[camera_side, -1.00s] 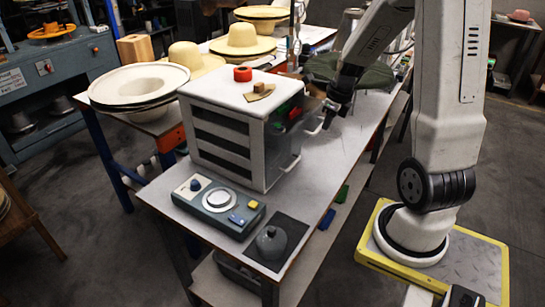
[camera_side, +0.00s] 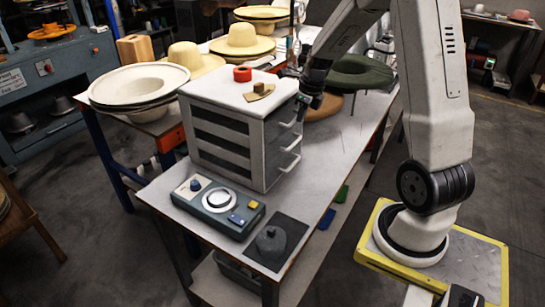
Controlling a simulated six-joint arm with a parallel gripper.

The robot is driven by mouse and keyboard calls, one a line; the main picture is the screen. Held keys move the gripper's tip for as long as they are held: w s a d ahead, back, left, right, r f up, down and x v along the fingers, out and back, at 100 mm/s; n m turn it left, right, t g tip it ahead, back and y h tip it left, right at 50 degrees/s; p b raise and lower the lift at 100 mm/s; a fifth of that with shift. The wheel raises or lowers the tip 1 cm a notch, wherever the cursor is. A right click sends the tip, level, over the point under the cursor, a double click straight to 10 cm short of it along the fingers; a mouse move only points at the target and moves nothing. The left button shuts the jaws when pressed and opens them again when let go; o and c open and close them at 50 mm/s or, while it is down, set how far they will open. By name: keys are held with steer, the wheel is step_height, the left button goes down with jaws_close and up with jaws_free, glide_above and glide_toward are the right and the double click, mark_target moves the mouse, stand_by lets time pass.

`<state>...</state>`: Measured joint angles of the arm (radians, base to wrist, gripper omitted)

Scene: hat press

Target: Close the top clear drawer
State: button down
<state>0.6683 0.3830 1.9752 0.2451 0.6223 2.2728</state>
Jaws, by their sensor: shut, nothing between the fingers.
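A white cabinet (camera_side: 262,111) with dark side slots stands on the table. Its drawer fronts face right and carry white bar handles. The top clear drawer (camera_side: 282,117) sits in line with the drawers below, looking pushed in, with its handle near the cabinet's upper right edge. My gripper (camera_side: 301,104) is shut and empty, close against the top drawer front by its handle. Whether the fingers touch it cannot be told. The drawer's contents are hidden.
A red ring (camera_side: 242,74) and a small wooden piece (camera_side: 259,91) lie on the cabinet top. A control box (camera_side: 218,207) and a dark grey object (camera_side: 271,242) are in front. Hats (camera_side: 359,73) lie behind my gripper.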

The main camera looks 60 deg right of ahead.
steer(key=shift+r, duration=0.1)
steer(key=s+r, duration=0.6)
steer(key=r, duration=0.4)
steer(key=shift+r, duration=0.2)
steer(key=shift+s, duration=0.1)
steer(key=a+f+n, duration=0.4)
steer(key=a+n, duration=0.4)
steer(key=n, duration=0.4)
steer(key=s+a+f+n, duration=0.1)
steer(key=a+f+n, duration=0.3)
steer(key=a+n, duration=0.4)
steer(key=a+f+n, duration=0.4)
steer(key=a+n, duration=0.5)
steer(key=n, duration=0.6)
steer(key=shift+s+n, duration=0.3)
steer(key=shift+n, duration=0.1)
